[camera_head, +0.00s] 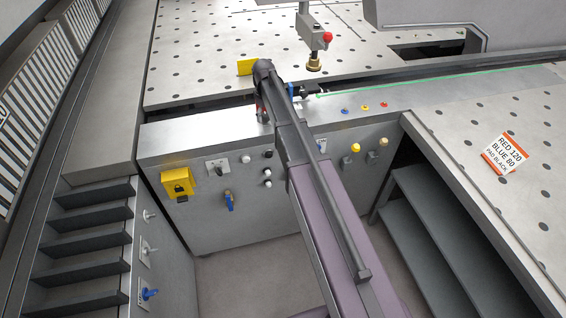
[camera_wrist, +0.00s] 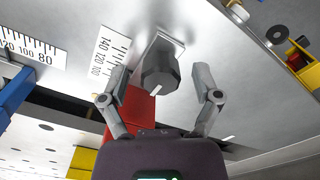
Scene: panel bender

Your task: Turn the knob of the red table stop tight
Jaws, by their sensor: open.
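In the wrist view a dark grey faceted knob (camera_wrist: 160,72) with a white mark stands in front of a pale metal plate. The red table stop (camera_wrist: 134,108) shows below and left of it, partly hidden by my left finger and gripper body. My gripper (camera_wrist: 161,84) is open, one finger on each side of the knob, with visible gaps on both sides. A scale (camera_wrist: 110,52) marked 140, 120 and 100 lies beside the red stop. In the head view my arm covers most of the gripper and the knob.
A blue block (camera_wrist: 14,96) is at the left of the wrist view, and a yellow block (camera_wrist: 82,162) lower left. In the head view, a card (camera_head: 506,155) reads RED 120, BLUE 80, PAD BLACK.

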